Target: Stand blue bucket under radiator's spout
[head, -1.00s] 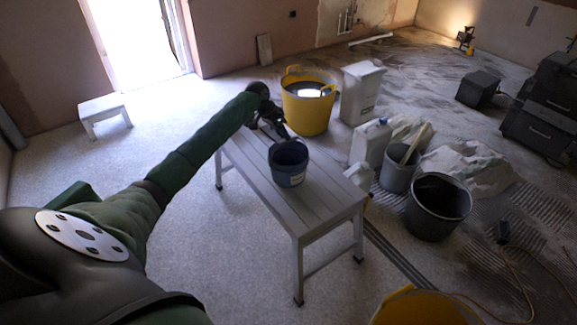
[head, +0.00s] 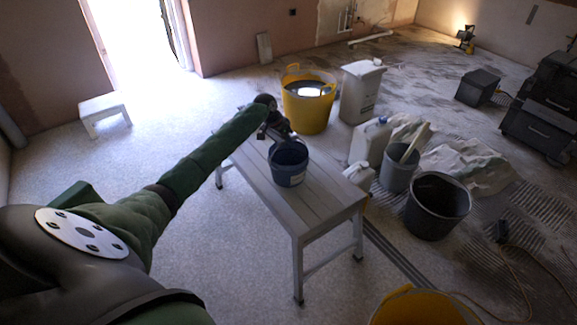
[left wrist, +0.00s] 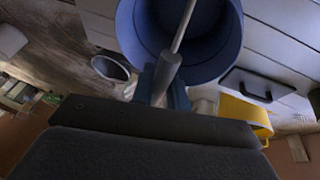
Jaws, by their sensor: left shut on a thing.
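The blue bucket (head: 288,172) stands upright on the grey slatted bench (head: 325,190), near its middle. My left gripper (head: 279,136) is at the bucket's far rim and shut on the bucket. In the left wrist view the gripper (left wrist: 163,92) closes at the bucket's edge, and the open blue bucket (left wrist: 228,45) fills the upper middle. A thin rod with a grey grip crosses the bucket's mouth there, likely its handle. I cannot make out a radiator or its spout in these views. My right gripper is not in view.
A yellow tub (head: 308,110), a white container (head: 361,92), a jerrycan (head: 370,142), a grey bucket (head: 398,178) and a black bucket (head: 437,215) stand right of the bench. A low white stool (head: 105,112) is at left. The floor between stool and bench is clear.

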